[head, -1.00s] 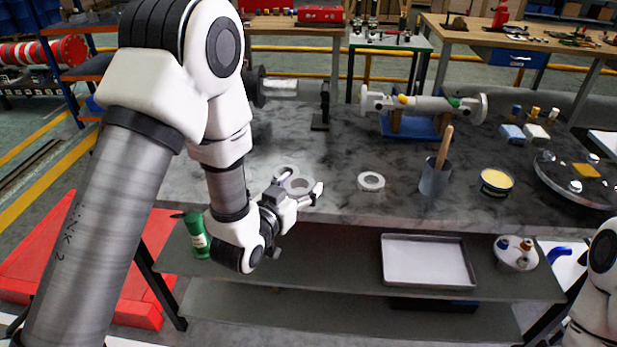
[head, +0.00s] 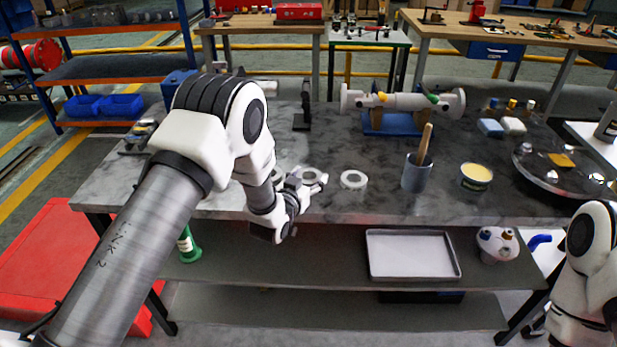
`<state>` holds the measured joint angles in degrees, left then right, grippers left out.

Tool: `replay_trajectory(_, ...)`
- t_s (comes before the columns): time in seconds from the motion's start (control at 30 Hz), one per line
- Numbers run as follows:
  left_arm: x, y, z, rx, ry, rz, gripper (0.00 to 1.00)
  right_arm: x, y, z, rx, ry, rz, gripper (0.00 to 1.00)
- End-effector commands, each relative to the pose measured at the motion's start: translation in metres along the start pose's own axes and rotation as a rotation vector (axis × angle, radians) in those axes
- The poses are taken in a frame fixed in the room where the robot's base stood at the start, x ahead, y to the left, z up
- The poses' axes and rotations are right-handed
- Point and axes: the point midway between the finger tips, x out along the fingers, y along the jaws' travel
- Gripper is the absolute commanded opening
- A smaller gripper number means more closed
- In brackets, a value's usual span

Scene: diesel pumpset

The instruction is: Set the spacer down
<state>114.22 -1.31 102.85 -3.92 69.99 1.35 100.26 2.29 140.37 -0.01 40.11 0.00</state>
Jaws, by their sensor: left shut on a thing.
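My left gripper (head: 310,184) is shut on a pale ring-shaped spacer (head: 313,174). It holds the spacer over or at the front part of the grey marble-like worktop (head: 350,205). I cannot tell whether the spacer touches the surface. A second pale ring (head: 353,179) lies flat on the worktop just right of the gripper, apart from it. Another ring (head: 277,173) shows to the left, partly hidden by my left arm. My right arm shows at the right edge, but its gripper is out of view.
A grey cup (head: 416,175) with a wooden handle, a yellow-filled tin (head: 476,177) and a round metal tray (head: 530,172) stand to the right. A pipe-like part sits on a blue stand (head: 390,124) behind. A shallow tray (head: 412,278) lies on the lower shelf.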

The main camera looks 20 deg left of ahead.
Motion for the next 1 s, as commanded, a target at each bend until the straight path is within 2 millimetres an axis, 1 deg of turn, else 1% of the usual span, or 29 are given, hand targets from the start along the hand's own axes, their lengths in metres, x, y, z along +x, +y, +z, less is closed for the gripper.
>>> replay_trajectory(0.13, 0.001, 0.0, 0.004, 0.0, 0.001, 0.0, 0.24, 0.004, 0.0, 0.0, 0.0, 0.0, 0.0, 0.44)
replay_trajectory(0.17, 0.001, 0.0, 0.004, 0.0, 0.0, 0.0, 0.68, 0.004, 0.0, 0.0, 0.0, 0.0, 0.0, 0.44)
replay_trajectory(0.2, 0.0, 0.0, 0.004, 0.0, 0.0, 0.0, 0.82, 0.003, 0.0, 0.0, 0.0, 0.0, 0.0, 0.44)
replay_trajectory(0.23, 0.0, 0.0, 0.004, 0.0, 0.0, 0.0, 0.9, 0.003, 0.0, 0.0, 0.0, 0.0, 0.0, 0.44)
replay_trajectory(0.57, 0.0, 0.0, 0.002, 0.0, 0.001, 0.0, 0.9, 0.001, 0.0, 0.0, 0.0, 0.0, 0.0, 0.44)
replay_trajectory(0.63, -0.002, 0.0, -0.003, 0.0, 0.0, 0.0, 0.9, -0.002, 0.0, 0.0, 0.0, 0.0, 0.0, 0.44)
replay_trajectory(0.67, -0.005, 0.0, 0.0, 0.0, -0.001, 0.0, 0.9, 0.001, 0.0, 0.0, 0.0, 0.0, 0.0, 0.44)
replay_trajectory(0.77, -0.024, 0.0, 0.001, -0.001, -0.002, 0.0, 0.9, 0.004, 0.0, 0.0, 0.0, 0.0, 0.0, 0.44)
replay_trajectory(1.0, -0.086, 0.0, 0.002, -0.001, -0.003, 0.0, 0.9, 0.013, 0.0, 0.0, 0.0, 0.0, 0.0, 0.44)
